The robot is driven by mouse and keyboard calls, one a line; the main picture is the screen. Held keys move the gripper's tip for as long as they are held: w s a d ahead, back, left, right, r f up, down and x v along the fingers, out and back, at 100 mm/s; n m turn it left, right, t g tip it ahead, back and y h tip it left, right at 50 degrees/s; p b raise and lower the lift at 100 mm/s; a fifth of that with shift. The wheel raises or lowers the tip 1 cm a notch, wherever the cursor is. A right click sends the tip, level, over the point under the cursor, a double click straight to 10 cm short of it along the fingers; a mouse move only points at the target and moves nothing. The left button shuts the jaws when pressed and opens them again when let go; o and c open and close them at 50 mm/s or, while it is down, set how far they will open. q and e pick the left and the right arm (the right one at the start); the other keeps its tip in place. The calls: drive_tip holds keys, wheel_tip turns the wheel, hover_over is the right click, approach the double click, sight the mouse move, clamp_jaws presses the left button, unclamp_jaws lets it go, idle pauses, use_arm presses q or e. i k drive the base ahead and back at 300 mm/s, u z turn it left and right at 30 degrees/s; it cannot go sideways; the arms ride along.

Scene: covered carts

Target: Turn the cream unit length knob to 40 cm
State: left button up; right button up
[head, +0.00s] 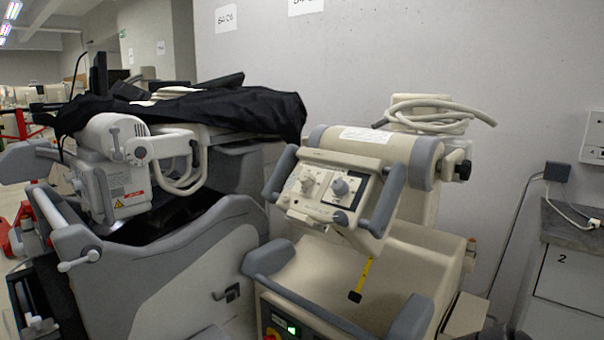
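The cream unit (345,258) stands right of centre in the head view. Its tilted head carries a control panel (330,187) framed by grey handles. The panel has a cream knob (308,184) on the left and a grey-blue knob (341,188) on a dark-bordered plate on the right. The markings are too small to read, so I cannot tell which knob sets length or what it is set to. A yellow tape (367,272) hangs below the panel. Neither of my grippers is in view.
A grey and white cart (165,275) under a black cover (220,108) stands close on the left. A coiled cable (430,115) lies on top of the cream unit. A cabinet (565,270) stands at the right. A wall is behind.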

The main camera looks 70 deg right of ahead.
sight(341, 187)
drive_tip(key=z, duration=0.85)
drive_tip(key=i, duration=1)
drive_tip(key=z, duration=1)
